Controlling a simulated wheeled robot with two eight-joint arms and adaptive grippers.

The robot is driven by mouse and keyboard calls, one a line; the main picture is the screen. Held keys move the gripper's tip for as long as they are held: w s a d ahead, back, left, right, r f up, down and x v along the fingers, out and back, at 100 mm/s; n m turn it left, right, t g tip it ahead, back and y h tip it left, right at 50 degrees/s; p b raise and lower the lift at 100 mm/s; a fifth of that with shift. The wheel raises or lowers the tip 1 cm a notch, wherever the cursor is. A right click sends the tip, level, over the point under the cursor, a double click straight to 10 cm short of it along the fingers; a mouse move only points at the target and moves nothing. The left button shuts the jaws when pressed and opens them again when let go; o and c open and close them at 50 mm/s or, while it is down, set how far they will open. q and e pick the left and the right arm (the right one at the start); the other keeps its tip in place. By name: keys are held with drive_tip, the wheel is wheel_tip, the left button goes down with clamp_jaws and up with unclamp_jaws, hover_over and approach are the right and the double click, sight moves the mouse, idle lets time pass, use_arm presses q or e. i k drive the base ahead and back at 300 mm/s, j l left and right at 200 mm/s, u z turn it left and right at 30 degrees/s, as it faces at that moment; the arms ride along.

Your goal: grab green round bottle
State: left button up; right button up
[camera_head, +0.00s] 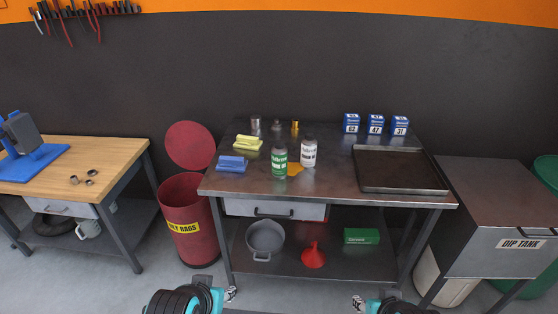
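A green round bottle (279,162) with a white-lettered label stands upright on the metal workbench (237,188), near its front middle. A white bottle (309,153) stands just behind it to the right, with an orange flat item (295,169) beside the green bottle. My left gripper (231,294) shows only as a small metallic part at the bottom edge, low in front of the bench. My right gripper (359,303) shows likewise at the bottom, further right. Both are well away from the bottle, and their fingers are too small and cut off to judge.
Blue (231,163) and yellow (248,143) items lie left of the bottles. A dark tray (400,189) and small blue boxes (376,124) are on the right. A red bin (187,222) stands left of the bench; a dip tank (496,205) stands right. The lower shelf holds a red funnel (313,256).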

sight(279, 152)
drive_tip(key=i+j, duration=0.1)
drive_tip(key=i, duration=0.35)
drive_tip(key=i+j, duration=0.1)
drive_tip(key=i, duration=0.35)
